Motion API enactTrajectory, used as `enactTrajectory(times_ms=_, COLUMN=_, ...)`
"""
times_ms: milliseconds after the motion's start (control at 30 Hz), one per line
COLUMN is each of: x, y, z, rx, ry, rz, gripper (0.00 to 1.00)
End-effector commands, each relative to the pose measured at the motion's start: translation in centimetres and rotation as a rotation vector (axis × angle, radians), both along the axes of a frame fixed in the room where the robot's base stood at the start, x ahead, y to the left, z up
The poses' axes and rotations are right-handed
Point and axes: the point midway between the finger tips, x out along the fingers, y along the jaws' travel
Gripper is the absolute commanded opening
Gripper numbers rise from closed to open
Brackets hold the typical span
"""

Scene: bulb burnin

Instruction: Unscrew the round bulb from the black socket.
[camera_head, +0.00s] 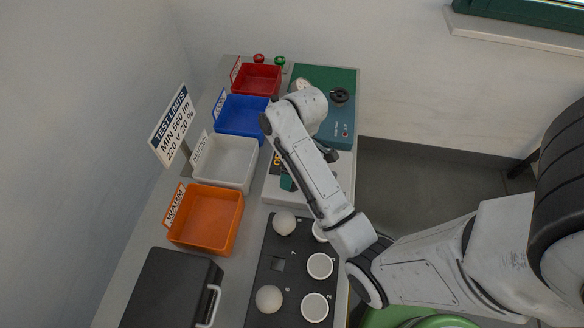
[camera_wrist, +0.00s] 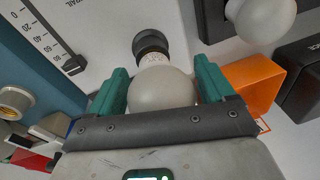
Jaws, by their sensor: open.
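In the wrist view, the round bulb (camera_wrist: 162,90) is a frosted globe with a pale collar, seated in the black socket (camera_wrist: 150,42) on a white panel. My gripper (camera_wrist: 160,78) is open, with one green finger on each side of the globe. Whether the fingers touch the glass I cannot tell. The gripper's dark crossbar hides the near part of the globe. In the head view, my arm hides the bulb and the socket, and only a bit of a green finger shows.
A black tray (camera_head: 264,295) holds several pale bulbs. An orange bin (camera_head: 205,218), white bin (camera_head: 226,162), blue bin (camera_head: 241,116) and red bin (camera_head: 258,78) line the left. A teal unit (camera_head: 340,125) stands behind my arm; a black case (camera_head: 170,288) lies at front left.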

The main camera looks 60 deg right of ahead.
Motion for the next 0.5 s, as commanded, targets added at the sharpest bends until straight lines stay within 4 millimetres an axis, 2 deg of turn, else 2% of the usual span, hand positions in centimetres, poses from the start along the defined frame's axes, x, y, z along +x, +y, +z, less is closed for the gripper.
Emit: enactTrajectory(times_ms=500, x=0.15, y=0.09, z=0.00, rx=-0.001, ry=-0.001, rz=-0.626, gripper=0.82)
